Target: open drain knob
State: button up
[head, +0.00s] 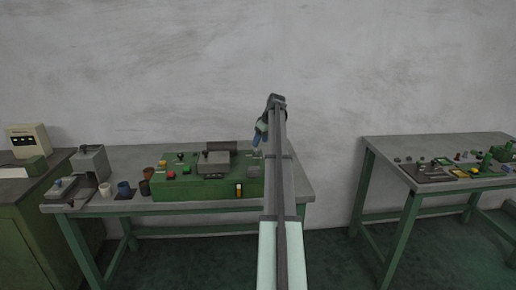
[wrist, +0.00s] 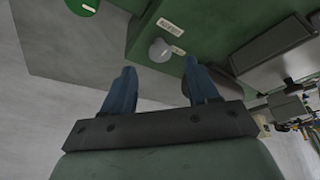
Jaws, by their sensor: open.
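A round grey knob (wrist: 160,50) sits on the green machine (wrist: 122,38) next to small white labels (wrist: 171,25), whose text I cannot read. I take it to be the drain knob. My gripper (wrist: 160,68) has its two blue fingers spread, with the knob showing between and just beyond their tips. No contact is visible, and the exact distance is unclear. In the head view my gripper (head: 258,141) points down over the right end of the green machine (head: 197,190). There the knob is small and hard to make out.
A second table (head: 385,150) with small parts stands at right. The grey tabletop right of the machine looks clear.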

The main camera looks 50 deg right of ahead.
aim_at(258, 150)
jog(key=shift+x, duration=2.35)
jog(key=shift+r, duration=0.1)
jog(key=c, duration=1)
